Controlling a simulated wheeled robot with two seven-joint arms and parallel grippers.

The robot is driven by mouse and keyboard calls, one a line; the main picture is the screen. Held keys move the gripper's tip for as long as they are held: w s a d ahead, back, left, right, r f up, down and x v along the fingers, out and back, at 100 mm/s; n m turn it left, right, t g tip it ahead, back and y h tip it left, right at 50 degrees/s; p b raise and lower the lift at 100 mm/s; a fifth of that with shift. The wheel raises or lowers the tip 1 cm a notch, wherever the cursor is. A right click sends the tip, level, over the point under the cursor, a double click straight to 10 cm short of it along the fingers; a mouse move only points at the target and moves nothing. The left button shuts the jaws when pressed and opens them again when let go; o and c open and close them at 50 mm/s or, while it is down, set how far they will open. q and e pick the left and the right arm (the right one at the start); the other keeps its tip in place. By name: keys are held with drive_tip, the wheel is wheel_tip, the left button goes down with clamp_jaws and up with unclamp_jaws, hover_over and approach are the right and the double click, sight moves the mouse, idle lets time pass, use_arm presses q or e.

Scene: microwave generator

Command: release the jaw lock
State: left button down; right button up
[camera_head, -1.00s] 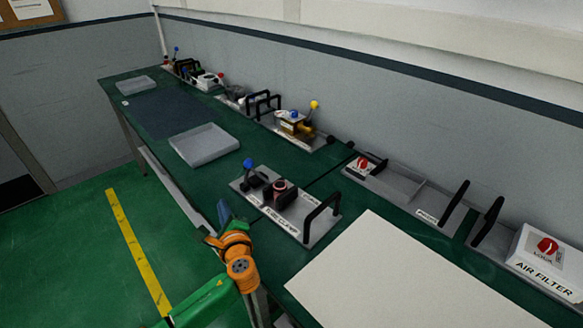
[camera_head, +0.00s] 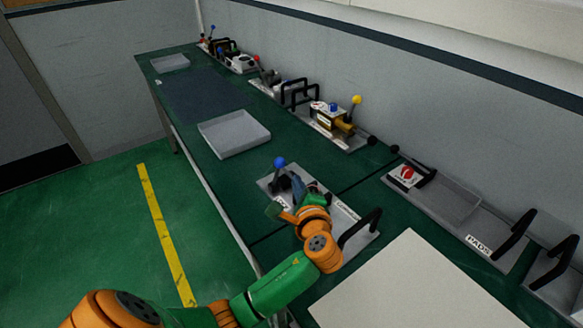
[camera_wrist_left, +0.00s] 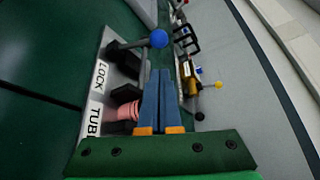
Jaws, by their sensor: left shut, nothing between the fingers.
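The tube clamp stands on a grey plate (camera_head: 354,222) on the green bench. Its lever ends in a blue ball (camera_head: 279,162), which also shows in the wrist view (camera_wrist_left: 158,39). In the wrist view the plate reads LOCK beside the lever and TUBE beside a pink piece (camera_wrist_left: 125,112) in dark jaws. My left gripper (camera_head: 296,184) is over the clamp, just right of the lever, its blue-grey fingers shut and empty. In the wrist view the fingertips (camera_wrist_left: 160,73) point towards the blue ball, apparently short of it. My arm hides much of the clamp in the head view. My right gripper is out of view.
A black handle (camera_head: 362,232) rises at the plate's right end. A shallow grey tray (camera_head: 234,136) lies to the left. A fixture with a yellow ball (camera_head: 356,100) stands behind by the wall. A pale board (camera_head: 425,285) covers the bench front right.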

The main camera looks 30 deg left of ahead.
sight(277, 171)
use_arm(q)
drive_tip(key=x, duration=0.7)
drive_tip(key=shift+w+a, duration=0.1)
drive_tip(key=shift+a, duration=0.1)
drive_tip(key=shift+w+a+f, duration=0.2)
drive_tip(key=shift+w+a, duration=0.05)
